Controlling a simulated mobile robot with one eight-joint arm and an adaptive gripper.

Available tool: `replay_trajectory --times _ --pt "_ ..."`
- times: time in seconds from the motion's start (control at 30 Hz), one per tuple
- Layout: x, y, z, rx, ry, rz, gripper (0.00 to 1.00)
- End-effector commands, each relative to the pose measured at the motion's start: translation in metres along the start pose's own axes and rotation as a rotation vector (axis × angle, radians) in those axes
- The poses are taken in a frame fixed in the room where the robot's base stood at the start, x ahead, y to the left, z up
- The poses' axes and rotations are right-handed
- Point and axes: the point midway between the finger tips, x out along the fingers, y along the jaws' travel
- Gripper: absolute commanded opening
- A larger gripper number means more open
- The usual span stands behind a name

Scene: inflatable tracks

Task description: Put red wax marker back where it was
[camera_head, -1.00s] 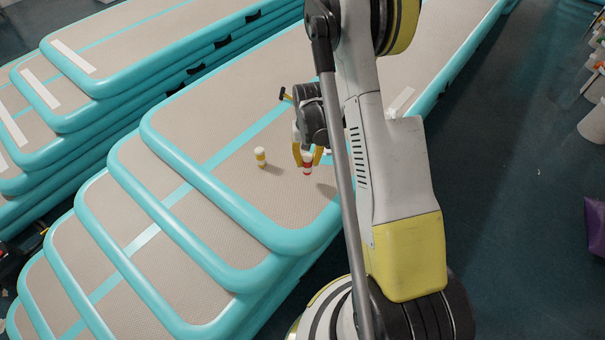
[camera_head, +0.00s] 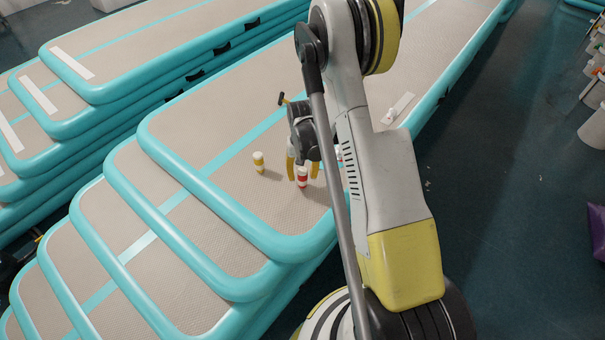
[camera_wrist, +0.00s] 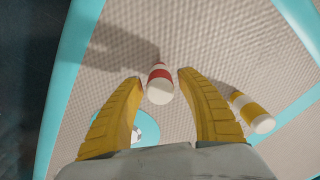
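The red wax marker (camera_head: 302,178), white with a red band, stands upright on the beige top of the inflatable track (camera_head: 225,190). In the wrist view the red marker (camera_wrist: 160,84) is between my fingertips, with a narrow gap on each side. My gripper (camera_head: 303,172) is open around it, its yellow fingers pointing down; the wrist view also shows both fingers of my gripper (camera_wrist: 158,82) spread. A similar marker with a yellow band (camera_head: 258,162) stands to the left, apart from the gripper; it also shows in the wrist view (camera_wrist: 252,112).
A small dark and yellow object (camera_head: 283,99) lies behind my gripper. A white strip (camera_head: 404,104) lies to the right on the track. Other stacked tracks (camera_head: 150,50) fill the left. In the wrist view a white round object (camera_wrist: 136,134) is partly hidden by a finger.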

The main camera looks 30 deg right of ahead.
Motion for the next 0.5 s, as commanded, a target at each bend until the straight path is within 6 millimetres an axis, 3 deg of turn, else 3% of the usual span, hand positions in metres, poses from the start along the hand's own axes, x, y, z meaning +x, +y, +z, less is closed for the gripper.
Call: replay_trajectory --times 0.27,0.5 --pt "-0.003 0.0 0.0 0.0 0.0 0.0 0.45" --pt "-0.049 0.0 0.001 0.0 0.0 0.0 0.45"
